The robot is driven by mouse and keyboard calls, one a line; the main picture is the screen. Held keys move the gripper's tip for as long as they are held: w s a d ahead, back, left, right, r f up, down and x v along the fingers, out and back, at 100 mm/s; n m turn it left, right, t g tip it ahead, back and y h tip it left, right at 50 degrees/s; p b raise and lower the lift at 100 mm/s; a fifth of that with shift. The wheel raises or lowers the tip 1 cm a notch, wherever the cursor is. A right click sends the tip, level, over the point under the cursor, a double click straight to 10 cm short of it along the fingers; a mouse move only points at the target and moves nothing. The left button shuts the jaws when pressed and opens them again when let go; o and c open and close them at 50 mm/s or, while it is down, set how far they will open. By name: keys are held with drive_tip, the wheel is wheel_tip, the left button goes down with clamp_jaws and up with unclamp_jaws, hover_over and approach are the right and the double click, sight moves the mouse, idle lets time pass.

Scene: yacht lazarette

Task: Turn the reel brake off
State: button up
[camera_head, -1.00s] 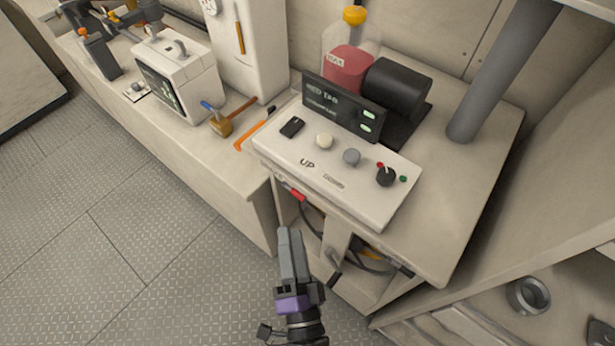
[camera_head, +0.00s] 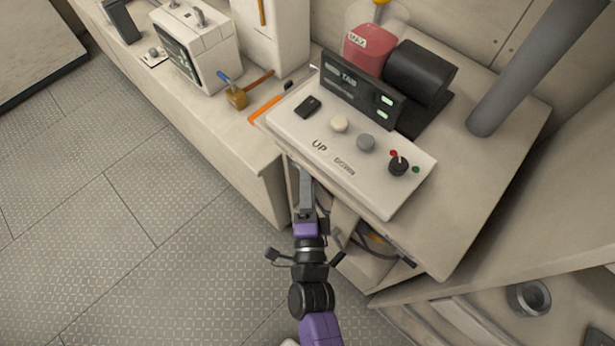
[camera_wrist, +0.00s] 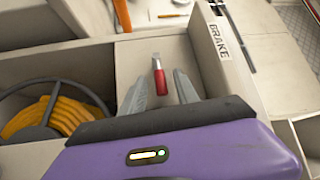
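The brake lever (camera_wrist: 160,80) shows in the wrist view as a short red handle with a metal tip, in a light recess. A BRAKE label (camera_wrist: 219,41) is on the pale panel to its right. My gripper (camera_wrist: 158,88) is open, with one grey finger on each side of the lever in the picture. I cannot tell whether either finger touches it.
A reel of yellow hose (camera_wrist: 52,112) sits in a compartment left of the lever. Control buttons (camera_head: 366,143) and a dark knob (camera_head: 398,164) are on the console top. An orange-handled tool (camera_head: 264,108) lies on the bench to the left. The floor (camera_head: 130,220) is clear.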

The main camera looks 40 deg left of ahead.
drive_tip(key=shift+w+a, duration=0.15)
drive_tip(key=shift+c, duration=0.3)
clamp_jaws()
idle(1.1)
